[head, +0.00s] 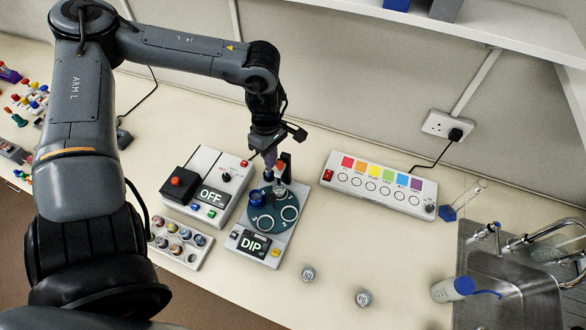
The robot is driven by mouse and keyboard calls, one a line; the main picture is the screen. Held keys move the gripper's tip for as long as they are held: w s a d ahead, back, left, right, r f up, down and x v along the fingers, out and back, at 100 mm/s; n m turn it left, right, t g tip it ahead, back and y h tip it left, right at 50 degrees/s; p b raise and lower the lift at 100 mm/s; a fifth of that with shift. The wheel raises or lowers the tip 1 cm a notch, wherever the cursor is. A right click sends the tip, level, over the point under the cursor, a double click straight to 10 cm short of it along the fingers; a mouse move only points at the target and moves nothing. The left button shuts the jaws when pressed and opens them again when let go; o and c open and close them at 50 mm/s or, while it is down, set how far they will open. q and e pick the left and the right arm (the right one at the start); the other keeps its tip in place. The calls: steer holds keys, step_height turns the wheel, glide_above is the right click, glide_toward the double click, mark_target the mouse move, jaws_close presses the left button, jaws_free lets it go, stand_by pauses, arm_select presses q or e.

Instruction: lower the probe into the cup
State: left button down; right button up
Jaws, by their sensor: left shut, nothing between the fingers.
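The device with the "DIP" display (254,244) stands at the middle of the bench. It carries a dark round plate (271,223) with ring-marked places, a blue cup-like piece (256,197) and a small clear cup (280,190). A black upright post (286,162) rises at its back, with small red and blue parts near it. I cannot tell the probe's tip or how deep it sits. My left gripper (270,162) points down just above and behind the plate, beside the post. Its fingers are shut and empty, and it partly hides the probe area. My right gripper is out of view.
A colour-keyed panel (378,185) is to the right. Two small jars (308,274) stand in front; a sink (507,285) and wash bottle (452,289) are at right.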

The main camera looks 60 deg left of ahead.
mark_target(280, 164)
arm_select(q)
steer(key=shift+w+a+r+m+y+b, duration=0.15)
steer(key=shift+w+r+m+y+b, duration=0.25)
steer(key=shift+w, duration=0.3)
steer(key=shift+w+a+r+m+y+b, duration=0.1)
steer(key=shift+w+a+r+y+b, duration=0.1)
steer(key=shift+w+y+b, duration=0.4)
steer(key=shift+w+a+r+m+y+b, duration=0.1)
steer(key=shift+w+r+m+y+b, duration=0.2)
steer(key=shift+w, duration=0.5)
steer(key=shift+f, duration=0.15)
steer(key=shift+s+a+f+b, duration=0.1)
steer(key=shift+a+f+b, duration=0.1)
steer(key=shift+f+b, duration=1.25)
steer(key=shift+s+a+f+b, duration=0.15)
steer(key=shift+f+b, duration=0.75)
steer(key=shift+f, duration=1)
steer(key=shift+w+f, duration=0.1)
steer(key=shift+f, duration=0.05)
